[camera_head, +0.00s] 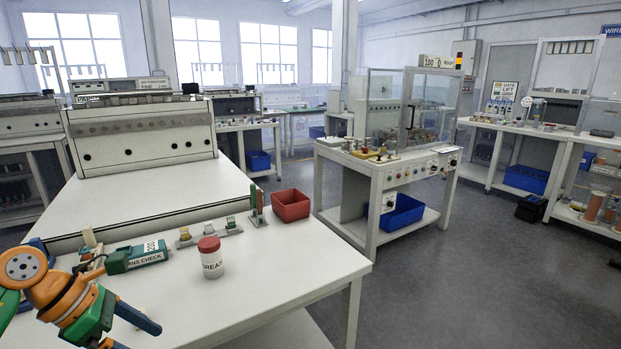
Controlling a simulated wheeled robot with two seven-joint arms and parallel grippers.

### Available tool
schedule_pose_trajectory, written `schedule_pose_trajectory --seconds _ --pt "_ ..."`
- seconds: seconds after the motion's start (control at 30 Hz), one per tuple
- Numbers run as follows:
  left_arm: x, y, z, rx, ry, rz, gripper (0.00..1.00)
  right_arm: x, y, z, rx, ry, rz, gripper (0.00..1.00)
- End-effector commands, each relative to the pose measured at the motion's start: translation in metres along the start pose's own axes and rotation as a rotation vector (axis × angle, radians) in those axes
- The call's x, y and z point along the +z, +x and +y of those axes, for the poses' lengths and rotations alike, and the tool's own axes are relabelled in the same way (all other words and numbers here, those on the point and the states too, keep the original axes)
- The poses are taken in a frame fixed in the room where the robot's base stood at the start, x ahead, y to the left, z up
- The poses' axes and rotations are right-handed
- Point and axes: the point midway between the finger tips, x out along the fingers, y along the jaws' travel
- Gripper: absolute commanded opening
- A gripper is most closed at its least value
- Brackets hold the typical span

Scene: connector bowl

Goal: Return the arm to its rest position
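My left arm, orange and green, comes in from the left edge over the near left corner of the white bench (315,262). My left gripper (143,338) is low in the picture, with its two blue fingers spread apart and nothing visible between them. The lower finger is partly cut off by the bottom edge. My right arm and gripper do not show in the head view.
A grease jar (211,258) with a red lid stands right of my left gripper. Behind are a green labelled device (148,254), small connectors on a plate (207,232) and a red bin (291,205). The bench front is clear. A second bench (350,165) stands right.

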Motion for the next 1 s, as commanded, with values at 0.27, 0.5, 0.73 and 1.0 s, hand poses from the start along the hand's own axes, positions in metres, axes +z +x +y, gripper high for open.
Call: schedule_pose_trajectory --seconds 0.27,0.5,0.73,1.0 --pt "0.053 0.055 -0.012 -0.198 -0.251 -0.336 1.0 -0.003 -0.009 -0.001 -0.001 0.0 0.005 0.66" --pt "0.069 0.139 0.022 -0.471 -1.251 -0.896 1.0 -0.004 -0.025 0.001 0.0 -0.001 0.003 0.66" --pt "-0.078 0.245 0.026 -0.352 -2.317 -1.082 1.0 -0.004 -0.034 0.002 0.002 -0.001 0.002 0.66" --pt "-0.255 0.327 -0.106 -0.129 2.793 0.85 1.0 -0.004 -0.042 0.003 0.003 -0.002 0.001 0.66"
